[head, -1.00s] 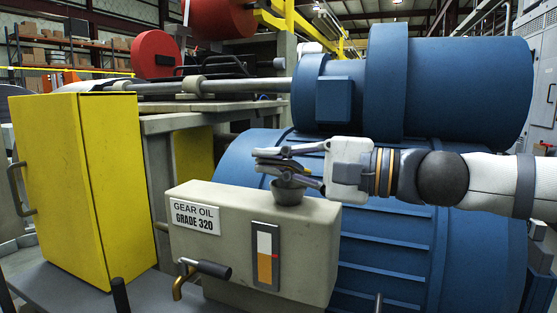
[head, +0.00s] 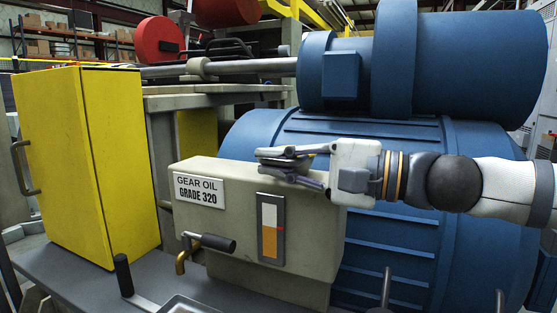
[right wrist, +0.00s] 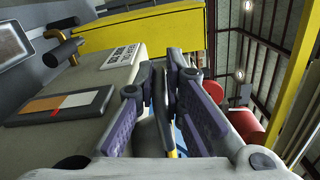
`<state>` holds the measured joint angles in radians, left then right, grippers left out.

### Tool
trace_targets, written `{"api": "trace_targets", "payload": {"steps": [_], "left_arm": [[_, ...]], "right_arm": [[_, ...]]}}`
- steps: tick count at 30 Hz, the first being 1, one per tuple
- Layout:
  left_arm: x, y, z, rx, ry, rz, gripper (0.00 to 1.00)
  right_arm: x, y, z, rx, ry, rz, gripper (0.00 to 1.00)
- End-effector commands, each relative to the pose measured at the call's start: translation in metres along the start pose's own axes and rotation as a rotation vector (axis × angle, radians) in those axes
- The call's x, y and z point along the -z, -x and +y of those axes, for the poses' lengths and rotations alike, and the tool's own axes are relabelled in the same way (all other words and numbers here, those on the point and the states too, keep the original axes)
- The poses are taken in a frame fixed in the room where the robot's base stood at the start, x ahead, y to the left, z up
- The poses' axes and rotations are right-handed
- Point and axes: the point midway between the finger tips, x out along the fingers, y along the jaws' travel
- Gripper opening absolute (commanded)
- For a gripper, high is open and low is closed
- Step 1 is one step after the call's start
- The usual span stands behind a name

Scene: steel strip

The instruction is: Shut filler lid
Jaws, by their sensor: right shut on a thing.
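The pale gear oil box (head: 235,235) stands in front of the big blue housing, with a label and a sight gauge on its front. My right gripper (head: 262,157) is low over the top of the box, its fingers pointing left. In the right wrist view, its purple-padded fingers (right wrist: 160,70) are closed about a thin dark piece, seen edge-on, which looks like the filler lid (right wrist: 163,112). The filler neck is hidden behind the fingers in the head view. I cannot tell whether the lid touches the neck. My left gripper is out of view.
A yellow cabinet (head: 80,165) stands left of the box. A tap with a black handle (head: 215,243) sticks out of the box front. The blue motor (head: 440,60) and ribbed blue housing (head: 390,235) lie behind my right arm. Black-handled levers (head: 122,275) rise in front.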

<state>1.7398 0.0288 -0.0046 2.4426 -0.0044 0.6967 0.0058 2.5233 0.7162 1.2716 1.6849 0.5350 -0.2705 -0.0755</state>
Motion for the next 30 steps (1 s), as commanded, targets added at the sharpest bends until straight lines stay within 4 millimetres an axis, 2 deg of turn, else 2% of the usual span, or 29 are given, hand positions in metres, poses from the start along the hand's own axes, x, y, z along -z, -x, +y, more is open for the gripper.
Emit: {"api": "trace_targets", "payload": {"steps": [1, 4, 6, 7, 8, 17, 20, 27, 30], "left_arm": [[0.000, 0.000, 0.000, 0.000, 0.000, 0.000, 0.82], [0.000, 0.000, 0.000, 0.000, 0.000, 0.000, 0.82], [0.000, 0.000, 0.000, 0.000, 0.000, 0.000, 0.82], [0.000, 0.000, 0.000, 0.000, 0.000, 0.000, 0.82], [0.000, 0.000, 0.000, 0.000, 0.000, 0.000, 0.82], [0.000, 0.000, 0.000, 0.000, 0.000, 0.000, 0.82], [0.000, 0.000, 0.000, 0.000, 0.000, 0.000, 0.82], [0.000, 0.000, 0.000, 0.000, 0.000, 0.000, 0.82], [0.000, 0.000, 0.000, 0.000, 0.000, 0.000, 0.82]], "right_arm": [[0.000, -0.001, 0.007, -0.010, -0.016, -0.001, 0.00], [0.000, -0.001, 0.007, -0.010, -0.017, -0.001, 0.00], [0.000, -0.001, 0.007, -0.010, -0.017, -0.001, 0.21], [0.000, -0.001, 0.007, -0.010, -0.016, -0.001, 0.28], [0.000, -0.001, 0.007, -0.010, -0.015, -0.001, 0.30], [0.001, 0.002, 0.003, -0.004, -0.007, 0.000, 0.30], [0.001, 0.018, 0.002, -0.002, -0.007, 0.002, 0.30], [0.001, 0.083, 0.002, -0.003, -0.007, 0.002, 0.30], [0.001, 0.102, 0.002, -0.004, -0.007, 0.001, 0.30]]}}
